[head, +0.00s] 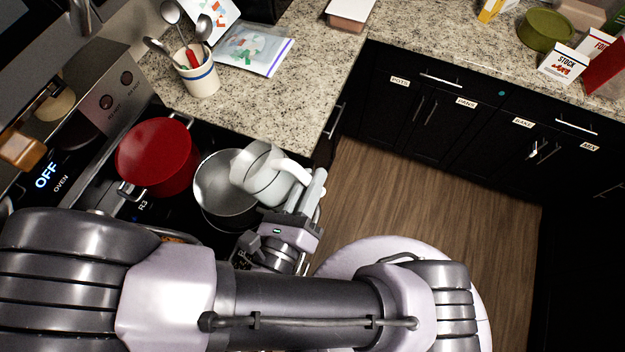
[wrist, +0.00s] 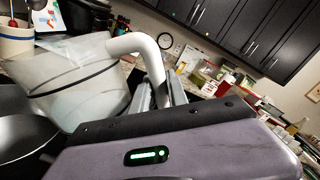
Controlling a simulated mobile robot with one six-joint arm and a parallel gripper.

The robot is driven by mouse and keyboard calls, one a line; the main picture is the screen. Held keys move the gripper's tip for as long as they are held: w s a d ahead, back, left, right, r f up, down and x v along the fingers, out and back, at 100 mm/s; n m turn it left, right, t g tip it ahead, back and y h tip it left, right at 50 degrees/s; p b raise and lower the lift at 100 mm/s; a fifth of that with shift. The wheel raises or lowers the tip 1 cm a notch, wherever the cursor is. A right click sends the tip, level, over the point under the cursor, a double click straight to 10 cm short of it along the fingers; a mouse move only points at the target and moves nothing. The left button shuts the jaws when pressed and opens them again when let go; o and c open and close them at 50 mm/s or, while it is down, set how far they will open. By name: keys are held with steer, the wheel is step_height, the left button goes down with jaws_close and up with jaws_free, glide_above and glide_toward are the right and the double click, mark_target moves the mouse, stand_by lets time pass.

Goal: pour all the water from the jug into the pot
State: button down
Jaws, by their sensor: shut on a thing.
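The jug (head: 262,170) is translucent with a white handle, and it is tilted over the right side of the steel pot (head: 215,188) on the stove. My gripper (head: 306,186) is shut on the jug's handle, to the right of the pot. In the wrist view, the jug (wrist: 75,82) shows at the left with its white handle (wrist: 140,45) between my fingers. The dark edge of the pot (wrist: 22,135) shows below the jug. I cannot make out any water in the jug or the pot.
A red pot (head: 155,155) stands on the stove just left of the steel pot. A utensil crock (head: 198,78) and a plastic bag (head: 255,50) are on the counter behind. Wooden floor (head: 400,190) lies open to the right.

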mark_target(269, 173)
steer(key=shift+w+a+r+n+b, duration=0.3)
steer(key=shift+a+r+n, duration=0.3)
steer(key=shift+n, duration=0.5)
steer(key=shift+w+a+r+n, duration=0.1)
steer(key=shift+w+a+n, duration=0.1)
steer(key=shift+a+n, duration=0.25)
steer(key=shift+d+r+p, duration=0.1)
steer(key=shift+r+p, duration=0.05)
steer(key=shift+p, duration=0.4)
steer(key=shift+w+a+n+p, duration=0.4)
steer(key=shift+a+n+p, duration=0.5)
steer(key=shift+p, duration=1.1)
steer(key=shift+w+a+n+p, duration=0.45)
steer(key=shift+a+n+p, duration=0.35)
steer(key=shift+p, duration=0.4)
steer(key=shift+w+a+n+p, duration=0.4)
steer(key=shift+a+n+p, duration=0.3)
steer(key=shift+p, duration=0.45)
steer(key=w+a+r+n+p, duration=0.2)
steer(key=w+a+n+p, duration=0.1)
steer(key=a+n+p, duration=0.1)
steer(key=shift+a+r+p, duration=0.3)
steer(key=shift+a+p, duration=0.4)
steer(key=shift+p, duration=0.05)
steer(key=shift+s, duration=0.1)
